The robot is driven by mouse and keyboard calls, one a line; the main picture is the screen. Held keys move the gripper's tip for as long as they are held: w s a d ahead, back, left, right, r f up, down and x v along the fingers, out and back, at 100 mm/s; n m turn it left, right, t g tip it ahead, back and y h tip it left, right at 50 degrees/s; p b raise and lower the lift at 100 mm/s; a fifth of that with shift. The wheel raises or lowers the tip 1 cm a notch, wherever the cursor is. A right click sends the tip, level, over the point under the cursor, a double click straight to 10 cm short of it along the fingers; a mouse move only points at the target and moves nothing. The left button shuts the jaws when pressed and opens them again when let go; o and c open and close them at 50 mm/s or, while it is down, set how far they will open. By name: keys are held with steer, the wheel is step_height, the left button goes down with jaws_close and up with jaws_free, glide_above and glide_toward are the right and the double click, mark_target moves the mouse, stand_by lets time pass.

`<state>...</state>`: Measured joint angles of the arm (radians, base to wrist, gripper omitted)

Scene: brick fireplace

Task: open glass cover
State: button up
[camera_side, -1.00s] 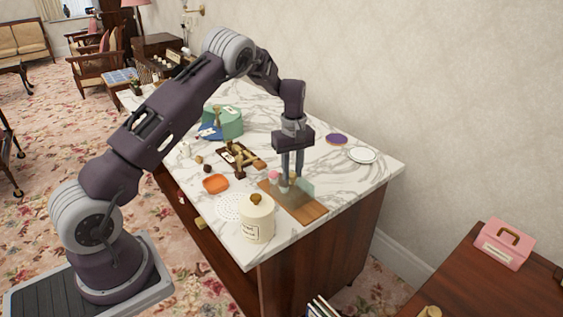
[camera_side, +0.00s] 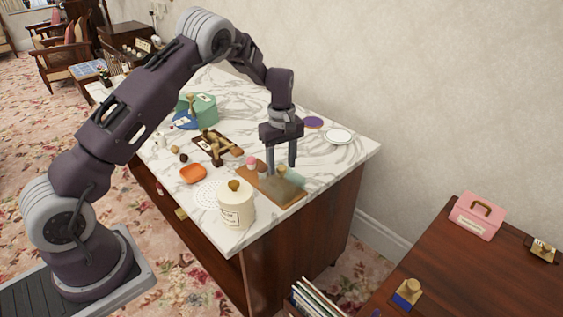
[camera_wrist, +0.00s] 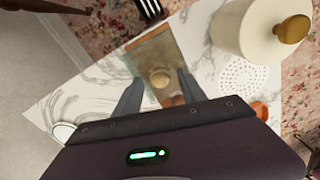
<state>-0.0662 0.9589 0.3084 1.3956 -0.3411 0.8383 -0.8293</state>
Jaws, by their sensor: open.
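The glass cover (camera_side: 293,176) is a clear, greenish pane on a wooden board (camera_side: 282,196) at the near right part of the marble counter. In the wrist view the glass cover (camera_wrist: 153,50) lies over the board, with a round brass-coloured knob (camera_wrist: 160,78). My gripper (camera_side: 280,166) points down above the board, its two fingers apart. In the wrist view my gripper (camera_wrist: 158,82) has one finger on each side of the knob, with nothing visibly clamped. I cannot tell whether the fingers touch the knob.
A cream lidded canister (camera_side: 236,208) stands close to the board. An orange dish (camera_side: 193,174), a wooden rack (camera_side: 214,147) and a green box (camera_side: 199,108) lie to the left.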

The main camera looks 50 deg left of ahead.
step_height(320, 180, up, 7)
steer(key=shift+r, duration=0.1)
stand_by(0.3)
steer(key=s+d+r+m+t, duration=0.2)
steer(key=s+d+r+m, duration=0.2)
steer(key=s+r, duration=0.45)
steer(key=s+d+r+m+t, duration=0.1)
steer(key=s+d+r+m, duration=0.25)
steer(key=s+r, duration=0.55)
steer(key=s+d+m+t, duration=0.2)
steer(key=s+d+m, duration=0.2)
steer(key=s, duration=1.3)
steer(key=m, duration=0.3)
steer(key=shift+t, duration=0.3)
